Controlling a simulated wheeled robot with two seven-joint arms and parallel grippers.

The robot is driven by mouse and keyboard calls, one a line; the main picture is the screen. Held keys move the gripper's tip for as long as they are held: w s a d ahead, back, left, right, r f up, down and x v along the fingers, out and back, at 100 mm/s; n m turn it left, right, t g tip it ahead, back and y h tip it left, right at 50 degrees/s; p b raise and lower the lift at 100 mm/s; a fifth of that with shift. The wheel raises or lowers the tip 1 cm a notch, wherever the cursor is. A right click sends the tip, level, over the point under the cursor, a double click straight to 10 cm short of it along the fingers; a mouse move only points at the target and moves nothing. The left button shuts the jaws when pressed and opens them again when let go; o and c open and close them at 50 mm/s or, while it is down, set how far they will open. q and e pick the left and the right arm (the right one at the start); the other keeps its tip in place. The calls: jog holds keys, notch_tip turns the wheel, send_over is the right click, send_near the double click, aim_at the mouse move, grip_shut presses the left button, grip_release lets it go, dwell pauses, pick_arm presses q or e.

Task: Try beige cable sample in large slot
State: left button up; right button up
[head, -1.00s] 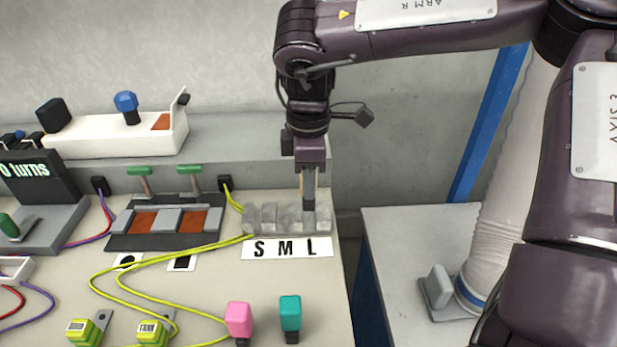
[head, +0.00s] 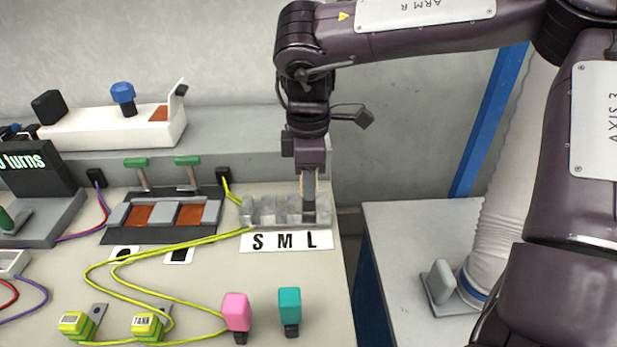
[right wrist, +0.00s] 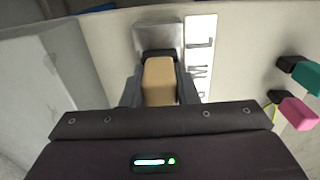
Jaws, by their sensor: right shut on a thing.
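My right gripper (head: 309,215) points straight down at the right end of the grey slot block (head: 264,211), in line with the letter L on the label (head: 286,241). It is shut on the beige cable sample (right wrist: 160,80), which shows between its fingers in the right wrist view; in the head view only a thin beige strip shows beside a finger. The sample's lower end is hidden, so I cannot tell how deep it sits in the large slot. The block also shows in the right wrist view (right wrist: 158,36). My left gripper is out of view.
A pink plug (head: 237,311) and a teal plug (head: 289,305) stand on the bench in front of the label. Yellow cables (head: 150,252) run left of the block to yellow tagged connectors (head: 146,325). A dark panel with green-handled levers (head: 187,160) is left. The bench's right edge is close.

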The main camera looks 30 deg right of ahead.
jog(key=shift+f+b, duration=0.85)
jog(key=shift+f, duration=0.25)
jog(key=o, duration=1)
jog(key=shift+r+p, duration=0.55)
jog(key=shift+r, duration=3.35)
